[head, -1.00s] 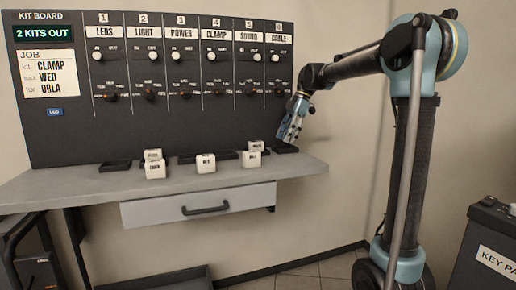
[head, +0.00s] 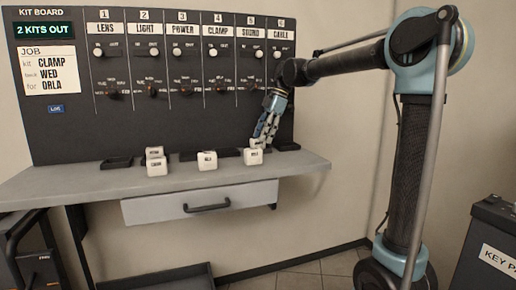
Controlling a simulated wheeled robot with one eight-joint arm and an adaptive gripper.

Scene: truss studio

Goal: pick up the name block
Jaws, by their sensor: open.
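The job card (head: 49,72) on the board names ORLA. Several white name blocks stand on the shelf. The front right block (head: 253,157) has small lettering that may read ORLA. A block just behind it (head: 257,143) is partly hidden by my gripper. A middle block (head: 207,160) stands alone. At the left, one block (head: 157,169) stands in front of another (head: 154,152); their names are too small to read surely. My gripper (head: 263,138) is open, pointing down at the right-hand pair, its fingertips close to the rear block. I cannot tell whether they touch it.
The kit board (head: 60,130) with switches and knobs rises behind the shelf (head: 90,180). Dark trays (head: 117,162) lie along its foot, another at the right (head: 285,146). A drawer (head: 160,207) hangs below. The shelf's front strip is clear.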

